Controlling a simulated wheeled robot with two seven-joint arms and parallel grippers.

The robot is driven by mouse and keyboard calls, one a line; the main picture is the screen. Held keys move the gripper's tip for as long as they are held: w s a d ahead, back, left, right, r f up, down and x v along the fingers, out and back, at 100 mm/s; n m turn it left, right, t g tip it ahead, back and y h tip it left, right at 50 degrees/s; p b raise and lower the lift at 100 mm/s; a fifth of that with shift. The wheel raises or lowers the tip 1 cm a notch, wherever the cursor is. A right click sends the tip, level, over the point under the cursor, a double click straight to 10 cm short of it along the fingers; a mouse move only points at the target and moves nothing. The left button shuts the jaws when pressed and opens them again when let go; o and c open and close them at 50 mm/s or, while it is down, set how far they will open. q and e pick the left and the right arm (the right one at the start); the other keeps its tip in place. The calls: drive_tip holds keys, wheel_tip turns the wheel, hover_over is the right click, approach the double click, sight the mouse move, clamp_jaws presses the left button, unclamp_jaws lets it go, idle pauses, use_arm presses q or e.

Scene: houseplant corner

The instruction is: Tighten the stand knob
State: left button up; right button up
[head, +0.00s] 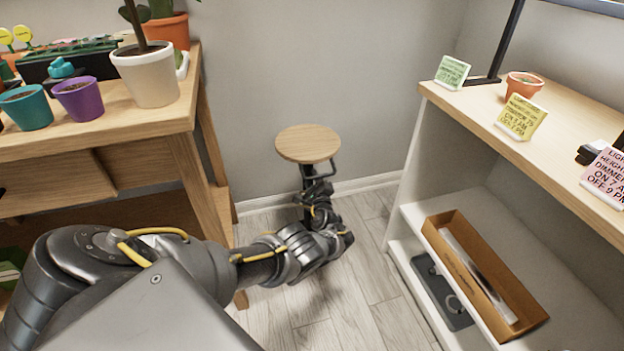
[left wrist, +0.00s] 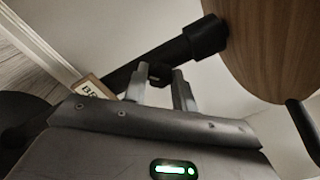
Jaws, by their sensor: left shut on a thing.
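The plant stand has a round wooden top (head: 308,143) and a dark post, standing by the back wall between the bench and the shelf. In the left wrist view its wooden top (left wrist: 268,45) is at the upper right and its black post (left wrist: 130,72) runs diagonally. A small black stand knob (left wrist: 160,72) sits at the post, between my fingertips. My left gripper (left wrist: 162,88) is shut on the knob. In the head view my left arm reaches to the post below the top; the knob is too small to make out there. My right gripper is not in view.
A wooden bench (head: 186,120) with several pots stands at the left. A white shelf unit (head: 413,185) with a wooden top stands at the right, holding a cardboard box (head: 440,232). Floor (head: 375,285) between the furniture is clear.

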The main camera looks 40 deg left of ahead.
use_arm(q)
drive_tip(key=shift+m, duration=0.9)
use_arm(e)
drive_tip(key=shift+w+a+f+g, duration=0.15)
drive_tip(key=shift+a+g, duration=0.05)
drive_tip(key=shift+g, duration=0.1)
use_arm(q)
drive_tip(key=shift+m, duration=0.3)
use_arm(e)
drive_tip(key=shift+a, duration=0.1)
use_arm(q)
drive_tip(key=o, duration=1)
